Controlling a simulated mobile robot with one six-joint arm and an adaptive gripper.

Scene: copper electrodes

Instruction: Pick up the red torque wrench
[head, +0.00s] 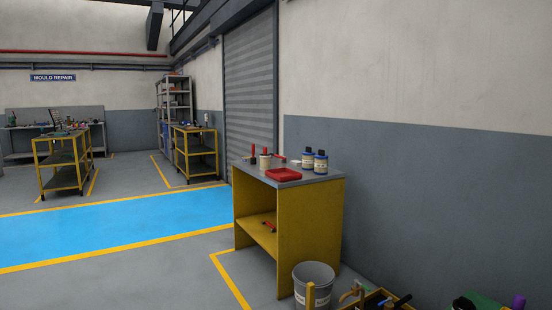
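I cannot tell for sure which item is the red torque wrench; everything red here is small. A small red tool (269,226) lies on the lower shelf of the yellow workbench (290,225). On the bench's grey top, a red-handled item (278,158) lies toward the back. Two upright red pieces stand at the left of the top, one of them at a beige cup (264,162). A shallow red tray (283,175) sits near the front edge. My gripper is not in view.
Blue-labelled bottles (320,162) stand at the right of the bench top. A grey bucket (313,278) stands by the bench's front right. Tools (390,301) lie in a container at the bottom right. The blue floor lane (120,235) is clear. Yellow carts (196,155) stand farther back.

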